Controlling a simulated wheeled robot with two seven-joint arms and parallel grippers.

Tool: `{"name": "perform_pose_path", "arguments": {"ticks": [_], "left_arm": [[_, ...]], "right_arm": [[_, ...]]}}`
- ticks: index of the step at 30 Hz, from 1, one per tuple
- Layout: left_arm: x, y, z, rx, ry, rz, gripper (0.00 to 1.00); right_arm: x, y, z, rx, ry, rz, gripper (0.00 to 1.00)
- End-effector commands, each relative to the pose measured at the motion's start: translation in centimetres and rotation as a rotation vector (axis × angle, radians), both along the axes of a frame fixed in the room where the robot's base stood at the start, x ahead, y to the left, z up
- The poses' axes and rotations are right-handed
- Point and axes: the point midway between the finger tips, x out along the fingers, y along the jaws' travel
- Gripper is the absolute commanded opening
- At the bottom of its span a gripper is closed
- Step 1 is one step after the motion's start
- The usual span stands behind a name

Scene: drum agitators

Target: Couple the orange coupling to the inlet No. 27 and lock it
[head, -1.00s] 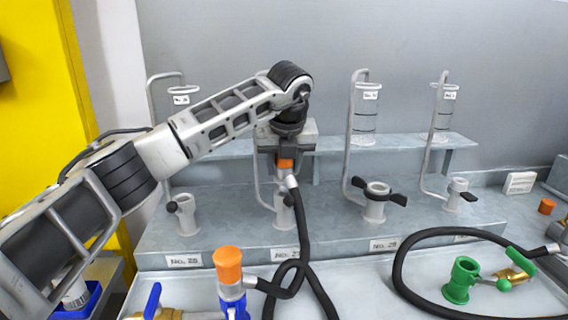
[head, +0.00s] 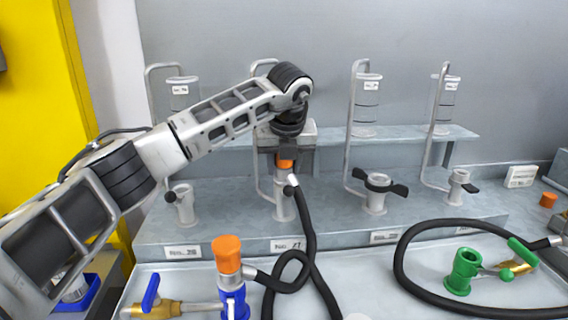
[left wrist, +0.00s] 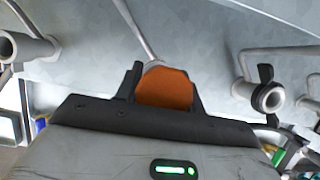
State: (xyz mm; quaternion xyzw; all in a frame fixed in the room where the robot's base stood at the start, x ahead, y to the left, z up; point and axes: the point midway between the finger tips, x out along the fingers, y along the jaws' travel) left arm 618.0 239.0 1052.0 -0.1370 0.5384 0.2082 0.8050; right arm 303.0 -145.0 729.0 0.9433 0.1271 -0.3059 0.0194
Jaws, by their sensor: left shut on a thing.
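My left gripper (head: 286,154) is shut on the orange coupling (head: 285,163), whose orange top shows between the jaws. In the left wrist view the orange top (left wrist: 164,88) sits between the two dark fingers. The coupling is upright over inlet No. 27 (head: 284,210), a grey upright tube behind the plate (head: 286,246) that reads as No. 27. A black hose (head: 308,225) runs from the coupling's side down into the tray. It looks in line with the inlet; whether it is fully seated or locked cannot be told. My right gripper is not in view.
Other grey inlets stand left (head: 183,207) and right (head: 376,192), some with dark levers. In the front tray (head: 385,280) lie a blue coupling with an orange cap (head: 228,254), a brass valve (head: 165,307), a green coupling (head: 464,270) and a looped black hose (head: 405,240).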

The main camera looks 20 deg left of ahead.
Motion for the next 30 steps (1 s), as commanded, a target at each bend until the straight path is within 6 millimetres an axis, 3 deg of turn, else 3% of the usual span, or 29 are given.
{"name": "perform_pose_path", "arguments": {"ticks": [28, 29, 30], "left_arm": [[0.02, 0.00, -0.62, 0.000, -0.002, 0.001, 0.07], [0.02, 0.00, -0.62, 0.000, -0.002, 0.001, 0.44], [0.02, 0.00, -0.62, 0.000, -0.002, 0.001, 0.55]], "right_arm": [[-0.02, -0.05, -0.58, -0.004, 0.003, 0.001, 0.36], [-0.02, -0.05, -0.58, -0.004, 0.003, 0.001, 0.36], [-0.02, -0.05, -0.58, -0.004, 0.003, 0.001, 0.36]]}}
